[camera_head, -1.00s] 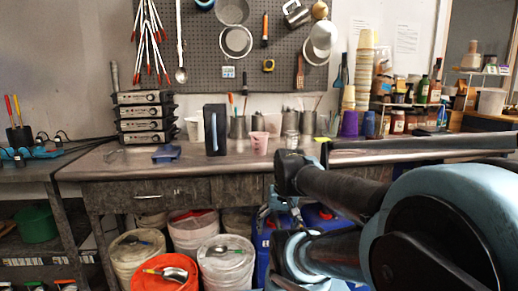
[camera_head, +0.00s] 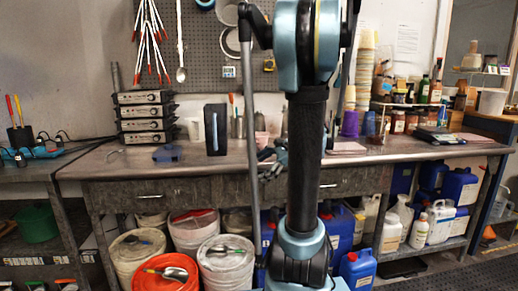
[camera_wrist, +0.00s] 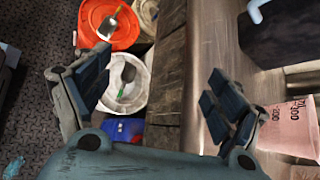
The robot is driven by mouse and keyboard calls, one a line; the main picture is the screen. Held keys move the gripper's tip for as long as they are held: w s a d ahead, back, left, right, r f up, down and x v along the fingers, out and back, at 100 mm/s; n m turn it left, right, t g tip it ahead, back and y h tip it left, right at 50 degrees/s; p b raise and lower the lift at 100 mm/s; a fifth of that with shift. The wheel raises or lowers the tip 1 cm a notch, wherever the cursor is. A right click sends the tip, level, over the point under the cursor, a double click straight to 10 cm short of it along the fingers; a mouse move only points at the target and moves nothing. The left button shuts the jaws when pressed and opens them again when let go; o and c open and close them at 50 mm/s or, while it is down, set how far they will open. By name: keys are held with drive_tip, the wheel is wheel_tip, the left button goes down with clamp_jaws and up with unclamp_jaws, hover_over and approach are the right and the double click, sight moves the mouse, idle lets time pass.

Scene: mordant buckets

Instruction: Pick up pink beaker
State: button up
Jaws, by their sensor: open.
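The pink beaker (camera_head: 261,138) stands on the workbench, partly hidden behind my arm in the head view. In the wrist view the pink beaker (camera_wrist: 290,130) shows at the right edge, cut off by the frame, with dark volume marks on its side. My gripper (camera_wrist: 158,70) is open and empty, its two padded fingers wide apart. The beaker is outside the fingers, beyond the right one. In the head view my gripper (camera_head: 271,166) is small and partly hidden by my arm, near the bench's front edge.
A dark upright block with a pale handle (camera_head: 215,130) stands left of the beaker on the bench (camera_head: 120,168). Metal cups and tool holders are behind. Buckets, including an orange one (camera_head: 165,274), and blue jugs (camera_head: 460,187) are below.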

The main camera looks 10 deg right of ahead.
sight(258, 144)
drive_tip(key=w+d+r+m+y, duration=0.1)
drive_tip(key=w+d, duration=0.1)
drive_tip(key=w+d+r+m+t+y, duration=0.1)
drive_tip(key=w+d+m, duration=0.1)
drive_tip(key=w, duration=0.1)
drive_tip(key=w+d+m+t, duration=0.1)
drive_tip(key=w+d, duration=0.1)
drive_tip(key=shift+w+d+r+m+y, duration=0.35)
drive_tip(key=shift+d+r+m+y, duration=0.05)
drive_tip(key=w+d+m+t, duration=0.1)
drive_tip(key=d, duration=0.2)
drive_tip(key=w+d+m+t+y, duration=0.1)
drive_tip(key=w+d+m, duration=0.1)
drive_tip(key=d, duration=0.1)
drive_tip(key=w+d+r+m+t+y, duration=0.1)
drive_tip(key=d, duration=0.2)
drive_tip(key=shift+w+d+r, duration=0.1)
drive_tip(key=shift+w+d, duration=0.15)
drive_tip(key=x, duration=1.2)
drive_tip(key=shift+r, duration=0.25)
drive_tip(key=shift+s+x, duration=0.2)
drive_tip(key=shift+x, duration=2.4)
drive_tip(key=shift+a, duration=0.15)
drive_tip(key=shift+c, duration=0.5)
drive_tip(key=c, duration=1.2)
